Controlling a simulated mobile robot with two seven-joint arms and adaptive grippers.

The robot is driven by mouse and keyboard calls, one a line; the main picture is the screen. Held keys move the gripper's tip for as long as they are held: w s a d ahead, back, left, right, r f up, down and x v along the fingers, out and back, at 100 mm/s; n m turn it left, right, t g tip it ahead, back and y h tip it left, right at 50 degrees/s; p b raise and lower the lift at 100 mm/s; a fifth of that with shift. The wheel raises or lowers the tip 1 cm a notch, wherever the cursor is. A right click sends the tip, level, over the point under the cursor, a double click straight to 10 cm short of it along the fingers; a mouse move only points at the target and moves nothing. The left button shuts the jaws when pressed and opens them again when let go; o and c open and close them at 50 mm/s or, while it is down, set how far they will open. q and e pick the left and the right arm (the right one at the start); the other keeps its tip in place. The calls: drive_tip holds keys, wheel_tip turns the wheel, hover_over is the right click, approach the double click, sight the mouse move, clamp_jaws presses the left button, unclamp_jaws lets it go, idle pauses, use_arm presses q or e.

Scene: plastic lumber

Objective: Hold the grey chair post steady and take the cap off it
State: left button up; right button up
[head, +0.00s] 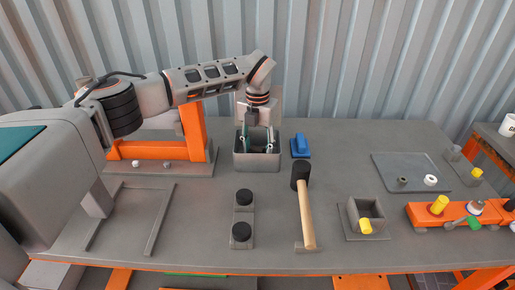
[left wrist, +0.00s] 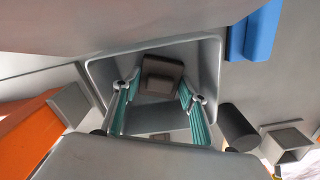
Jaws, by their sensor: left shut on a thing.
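My left gripper (head: 257,143) points down into a grey open bin (head: 242,160). Its two teal-padded fingers show in the left wrist view (left wrist: 160,92). Between the fingertips is a dark, square, stepped cap (left wrist: 162,76); I take the gripper as shut on it, inside the bin's rim. I cannot tell whether the cap touches the bin floor. A grey post-like piece (head: 96,200) stands at the left, partly hidden by my left arm. My right gripper is not in view.
An orange bracket (head: 193,130) stands left of the bin, a blue block (head: 300,145) right of it. A mallet (head: 306,213) and a block with two black knobs (head: 242,215) lie in front.

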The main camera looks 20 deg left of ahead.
use_arm(q)
drive_tip(key=o, duration=1.2)
drive_tip(key=shift+f, duration=0.1)
